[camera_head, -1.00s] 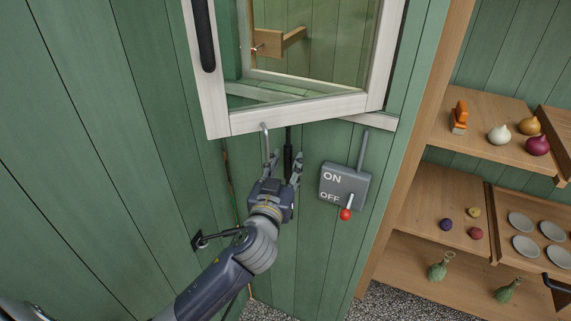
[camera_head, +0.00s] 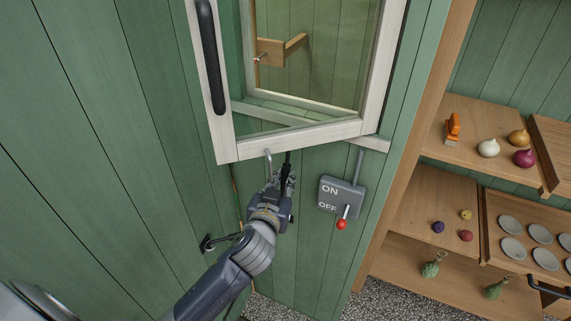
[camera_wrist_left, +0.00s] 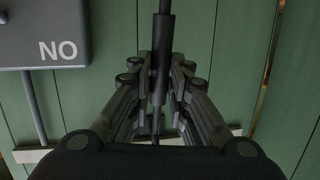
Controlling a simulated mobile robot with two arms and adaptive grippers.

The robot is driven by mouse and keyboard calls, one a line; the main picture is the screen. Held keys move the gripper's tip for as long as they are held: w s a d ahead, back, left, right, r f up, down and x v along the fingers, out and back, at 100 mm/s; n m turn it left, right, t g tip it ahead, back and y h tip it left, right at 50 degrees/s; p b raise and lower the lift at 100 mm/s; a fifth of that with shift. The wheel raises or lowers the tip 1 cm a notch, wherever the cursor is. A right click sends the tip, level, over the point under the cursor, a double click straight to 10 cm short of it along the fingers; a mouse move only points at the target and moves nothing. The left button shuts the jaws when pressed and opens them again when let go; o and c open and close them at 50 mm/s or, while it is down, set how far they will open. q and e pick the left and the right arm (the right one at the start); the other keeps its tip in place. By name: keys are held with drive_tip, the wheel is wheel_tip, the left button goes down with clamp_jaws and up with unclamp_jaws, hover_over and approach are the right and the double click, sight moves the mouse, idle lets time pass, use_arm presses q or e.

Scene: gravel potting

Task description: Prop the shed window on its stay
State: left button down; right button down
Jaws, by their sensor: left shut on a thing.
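The shed window (camera_head: 292,139) is a white-framed glass pane, swung open from the green wall, with a long dark handle (camera_head: 210,55) on its left stile. A small metal loop (camera_head: 268,163) hangs below its bottom rail. The stay (camera_head: 287,160) is a slim black rod, hanging roughly upright below the window opening. My left gripper (camera_head: 284,181) is shut on the stay. In the left wrist view, the stay's thicker dark grip (camera_wrist_left: 162,50) runs between the two fingers of my left gripper (camera_wrist_left: 160,83). My right gripper is not in view.
A grey ON/OFF switch box (camera_head: 341,196) with a red-tipped lever is on the wall just right of my left gripper. A black bracket (camera_head: 217,241) sticks out at the lower left. Wooden shelves (camera_head: 420,222) with bulbs and dishes stand at the right.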

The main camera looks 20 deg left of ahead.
use_arm(q)
drive_tip(key=shift+s+r+g+p, duration=1.05)
drive_tip(key=shift+g+p, duration=0.25)
drive_tip(key=shift+p, duration=2.45)
drive_tip(key=shift+s+r+m+g+p, duration=0.2)
drive_tip(key=shift+s+m+g+p, duration=0.1)
drive_tip(key=shift+s+g+p, duration=0.45)
drive_tip(key=shift+w+g+h, duration=0.1)
drive_tip(key=shift+g+h, duration=0.15)
drive_tip(key=shift+h, duration=0.05)
